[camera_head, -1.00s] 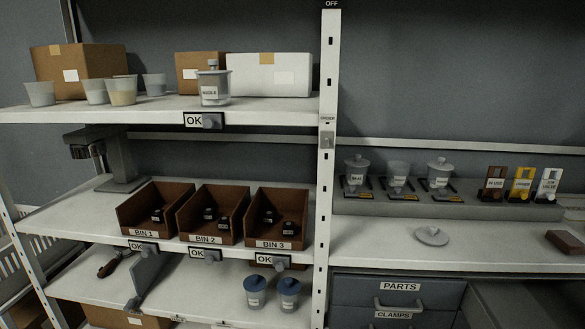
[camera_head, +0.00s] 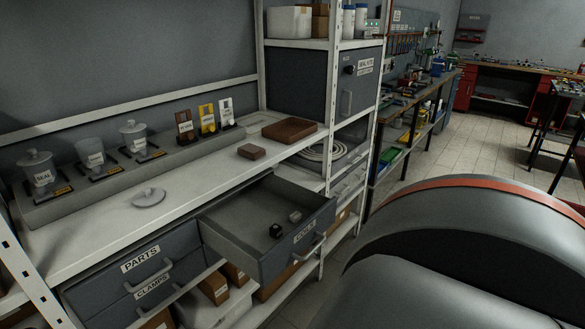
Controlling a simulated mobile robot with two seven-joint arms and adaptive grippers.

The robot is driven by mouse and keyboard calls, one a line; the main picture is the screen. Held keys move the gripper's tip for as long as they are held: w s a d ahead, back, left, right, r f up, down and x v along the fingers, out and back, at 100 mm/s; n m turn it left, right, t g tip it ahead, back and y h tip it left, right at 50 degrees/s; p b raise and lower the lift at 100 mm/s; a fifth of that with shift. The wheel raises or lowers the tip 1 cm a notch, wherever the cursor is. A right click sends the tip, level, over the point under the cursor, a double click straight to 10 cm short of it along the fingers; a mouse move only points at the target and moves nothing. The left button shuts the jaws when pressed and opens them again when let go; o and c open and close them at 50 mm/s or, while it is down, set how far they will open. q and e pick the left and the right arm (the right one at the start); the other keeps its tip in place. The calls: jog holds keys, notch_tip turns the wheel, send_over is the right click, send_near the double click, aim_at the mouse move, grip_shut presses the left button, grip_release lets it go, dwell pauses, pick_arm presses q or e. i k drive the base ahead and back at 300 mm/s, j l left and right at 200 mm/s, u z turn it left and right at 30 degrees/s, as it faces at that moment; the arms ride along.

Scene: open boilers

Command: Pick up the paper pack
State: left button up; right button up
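I cannot make out anything marked as a paper pack. A small brown block (camera_head: 251,152) lies on the white counter (camera_head: 190,183), and a flat brown tray-like piece (camera_head: 288,130) lies behind it to the right. I cannot tell whether either is the pack. A white box (camera_head: 289,21) stands on the upper shelf. Neither gripper is in view. A large grey rounded part with an orange band, at the lower right, looks like my own body or arm.
An open drawer (camera_head: 228,235) juts out below the counter, holding two small dark and grey pieces. Closed PARTS (camera_head: 141,258) and CLAMPS (camera_head: 153,286) drawers are to its left. Lidded cups (camera_head: 38,172) and colored tag holders (camera_head: 207,119) stand on the ledge. Floor (camera_head: 435,150) is open behind.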

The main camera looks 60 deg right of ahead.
aim_at(296, 216)
jog(key=l+z, duration=0.1)
jog(key=z, duration=0.75)
jog(key=l+z, duration=0.15)
jog(key=z, duration=0.25)
jog(key=l+z, duration=0.1)
jog(key=z, duration=0.3)
jog(key=j, duration=0.3)
